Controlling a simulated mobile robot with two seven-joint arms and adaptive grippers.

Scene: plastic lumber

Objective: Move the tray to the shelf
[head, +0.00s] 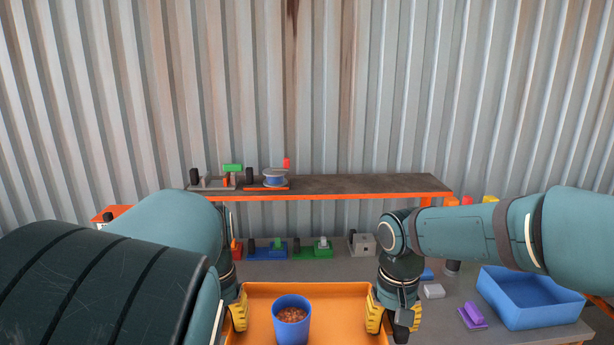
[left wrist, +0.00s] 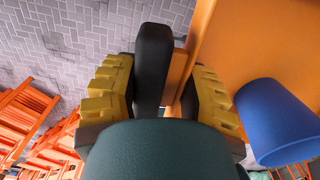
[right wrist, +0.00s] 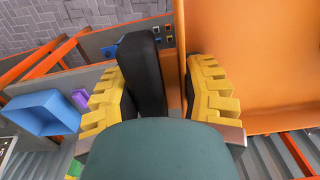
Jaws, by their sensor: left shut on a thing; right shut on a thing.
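The orange tray (head: 342,308) is at the bottom centre of the head view, in front of the workbench, its near part cut off. A blue cup (head: 291,325) with brown bits stands in it; the cup also shows in the left wrist view (left wrist: 275,120). My left gripper (left wrist: 157,85) is shut on the tray's left side, with a dark handle-like bar between its yellow fingers. My right gripper (right wrist: 150,85) is shut the same way on the right side. The shelf (head: 350,185), dark-topped with an orange edge, stands beyond the tray at the back. My left arm hides part of the tray's left side.
Small parts and a spool (head: 275,178) crowd the shelf's left end; its middle and right are clear. Below are several coloured pieces and a grey block (head: 364,244) on the bench. A blue bin (head: 535,298) and purple piece (head: 472,316) lie at right. A corrugated wall stands behind.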

